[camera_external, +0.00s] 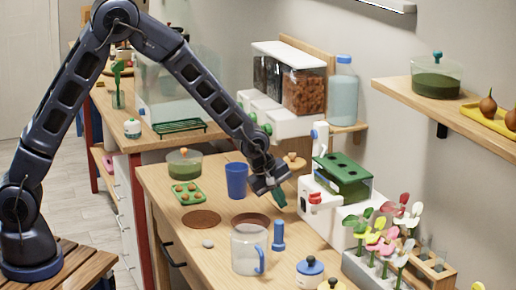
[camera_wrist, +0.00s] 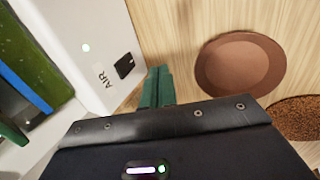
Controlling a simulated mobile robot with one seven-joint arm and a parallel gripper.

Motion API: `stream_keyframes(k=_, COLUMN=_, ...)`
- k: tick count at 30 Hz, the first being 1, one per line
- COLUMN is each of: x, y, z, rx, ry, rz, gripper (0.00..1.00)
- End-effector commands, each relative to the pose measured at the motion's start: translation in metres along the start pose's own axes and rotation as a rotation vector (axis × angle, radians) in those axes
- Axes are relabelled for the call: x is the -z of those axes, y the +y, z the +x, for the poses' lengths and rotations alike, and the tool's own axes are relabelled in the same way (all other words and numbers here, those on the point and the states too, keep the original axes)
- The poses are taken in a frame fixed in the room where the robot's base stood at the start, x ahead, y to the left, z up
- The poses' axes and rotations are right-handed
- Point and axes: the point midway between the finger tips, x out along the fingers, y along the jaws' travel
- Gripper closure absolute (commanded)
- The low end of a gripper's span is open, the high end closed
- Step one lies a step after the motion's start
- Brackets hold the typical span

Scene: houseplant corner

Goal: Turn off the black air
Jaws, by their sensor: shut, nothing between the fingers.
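A small black switch (camera_wrist: 124,65) sits beside the printed word AIR on the white face of a device (camera_wrist: 70,25). A small pale-green light (camera_wrist: 86,47) glows on the same face. In the external view, the white device (camera_external: 343,205) with a green top (camera_external: 343,168) stands at the right of the bench; the black switch cannot be made out there. My gripper (camera_external: 279,199) is shut and empty, just left of the device. In the wrist view, its green fingertips (camera_wrist: 158,72) are together, just right of the switch, apart from it in the picture; depth is unclear.
Round brown mats (camera_wrist: 240,63) lie on the wooden bench beside my gripper. A blue cup (camera_external: 236,180), clear jug (camera_external: 249,250) and blue bottle-like item (camera_external: 278,236) stand nearby. A flower rack (camera_external: 375,270) is front right.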

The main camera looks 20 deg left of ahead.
Motion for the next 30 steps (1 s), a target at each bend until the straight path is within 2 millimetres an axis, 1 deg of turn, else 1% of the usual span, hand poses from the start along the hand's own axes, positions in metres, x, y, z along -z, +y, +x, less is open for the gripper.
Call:
stream_keyframes(k=1, x=0.000, y=-0.001, z=0.008, rx=0.002, ry=0.000, rz=0.000, gripper=1.00)
stream_keyframes(k=3, x=0.000, y=0.013, z=0.009, rx=-0.002, ry=-0.001, rz=0.000, gripper=1.00)
stream_keyframes(k=9, x=0.000, y=0.033, z=0.015, rx=-0.002, ry=0.000, rz=0.001, gripper=1.00)
stream_keyframes(k=15, x=0.000, y=0.038, z=0.017, rx=0.000, ry=-0.001, rz=0.000, gripper=1.00)
stream_keyframes(k=23, x=0.000, y=0.038, z=0.016, rx=0.000, ry=-0.001, rz=0.000, gripper=1.00)
stream_keyframes(k=25, x=0.000, y=0.041, z=0.017, rx=0.000, ry=0.000, rz=0.001, gripper=1.00)
stream_keyframes(k=27, x=-0.001, y=0.048, z=0.018, rx=0.002, ry=0.000, rz=-0.001, gripper=1.00)
stream_keyframes(k=30, x=0.000, y=0.046, z=0.018, rx=0.002, ry=0.000, rz=0.000, gripper=1.00)
